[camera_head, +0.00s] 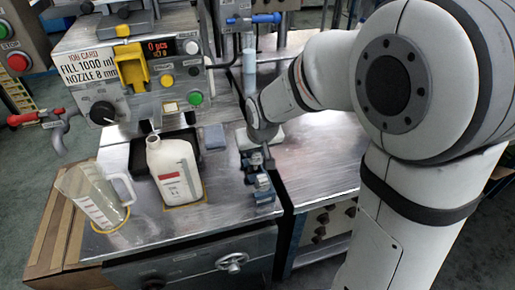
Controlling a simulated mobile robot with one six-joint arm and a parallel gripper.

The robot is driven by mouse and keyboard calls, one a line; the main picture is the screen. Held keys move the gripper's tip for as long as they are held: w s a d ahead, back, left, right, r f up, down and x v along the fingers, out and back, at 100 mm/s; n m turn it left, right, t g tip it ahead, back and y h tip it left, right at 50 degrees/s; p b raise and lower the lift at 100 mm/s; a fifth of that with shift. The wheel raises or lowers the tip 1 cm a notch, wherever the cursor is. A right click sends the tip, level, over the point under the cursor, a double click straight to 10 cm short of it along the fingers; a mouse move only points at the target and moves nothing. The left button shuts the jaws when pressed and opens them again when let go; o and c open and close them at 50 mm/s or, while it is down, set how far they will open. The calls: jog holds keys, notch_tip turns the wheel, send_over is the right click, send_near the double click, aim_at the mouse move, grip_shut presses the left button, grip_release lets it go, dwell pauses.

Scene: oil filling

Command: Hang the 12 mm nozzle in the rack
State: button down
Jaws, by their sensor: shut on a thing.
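My gripper (262,190) points down low over the front right part of the left bench, right of the white bottle. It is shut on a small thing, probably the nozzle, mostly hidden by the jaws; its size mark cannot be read. I cannot make out for sure which thing is the rack. A blue fitting with a red end (252,19) is on the machine at the top. A job card (88,68) reads fill 1000 ml, nozzle 8 mm.
A white bottle (174,170) stands upright mid-bench. A clear measuring jug (93,195) stands at the left. A yellow part (132,68) and coloured buttons are on the machine front. The right bench top (310,165) is largely bare. A red-handled valve (35,117) juts out left.

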aim_at(257, 156)
jog(key=shift+f+b, duration=1.3)
jog(key=shift+f, duration=0.45)
jog(key=c, duration=1.1)
grip_release()
